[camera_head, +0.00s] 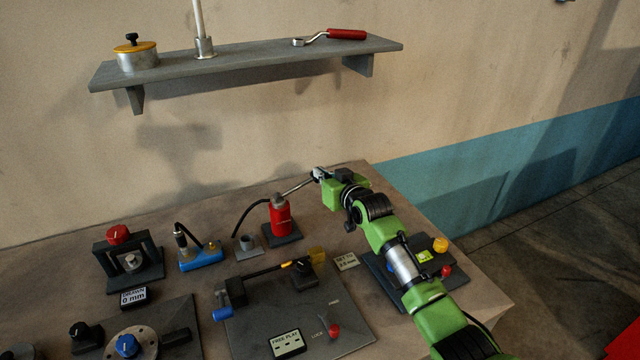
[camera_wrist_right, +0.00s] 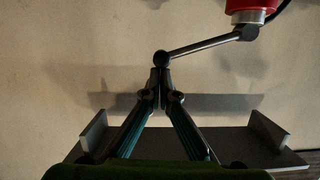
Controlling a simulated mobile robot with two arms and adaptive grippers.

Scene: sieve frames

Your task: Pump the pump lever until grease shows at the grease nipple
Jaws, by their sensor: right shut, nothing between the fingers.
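The red pump (camera_head: 280,216) stands on a dark base on the bench. Its metal pump lever (camera_head: 297,188) slopes up to the right. In the wrist view, which looks upside down, the lever (camera_wrist_right: 205,44) runs from the red pump body (camera_wrist_right: 252,8) to a dark round knob (camera_wrist_right: 161,58). My right gripper (camera_head: 318,174) is at the lever's outer end; its closed fingertips (camera_wrist_right: 160,75) meet right at the knob, with nothing held between them. A black hose curves from the pump toward a small grey fitting (camera_head: 247,243), probably the grease nipple. No grease can be made out there. My left gripper is out of view.
A blue device (camera_head: 201,257) and a red-knobbed frame (camera_head: 118,236) stand left of the pump. A lever fixture on a grey plate (camera_head: 350,318) lies in front. My right arm passes over a dark plate with coloured knobs (camera_head: 440,244). A wall shelf (camera_head: 240,66) hangs above.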

